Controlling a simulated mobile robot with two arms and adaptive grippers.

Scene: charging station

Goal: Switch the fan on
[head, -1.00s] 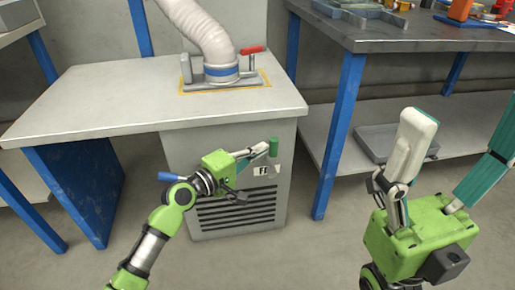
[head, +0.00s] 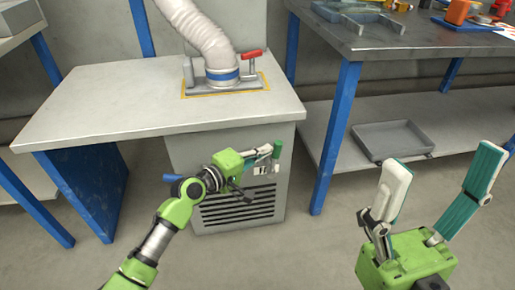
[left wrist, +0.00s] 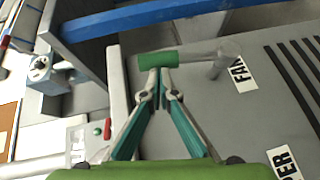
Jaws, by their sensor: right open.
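The fan switch is a grey lever with a green handle (left wrist: 158,61) on the front of the grey cabinet, next to a "FAN" label (left wrist: 242,74). In the head view the green handle (head: 277,150) stands at the cabinet's upper right. My left gripper (head: 270,149) is at the handle. In the left wrist view its fingers (left wrist: 160,74) come together at the handle's edge, seeming to touch it; their tips look shut, with nothing clearly between them. My right gripper (head: 440,172) is open and empty at the right, away from the cabinet.
A white hose with a red-handled lever (head: 251,54) rises from the worktop (head: 110,95). Vents (head: 238,207) lie below the switch. A dark table (head: 420,42) with a tray (head: 392,140) on its lower shelf stands at right. The floor in front is clear.

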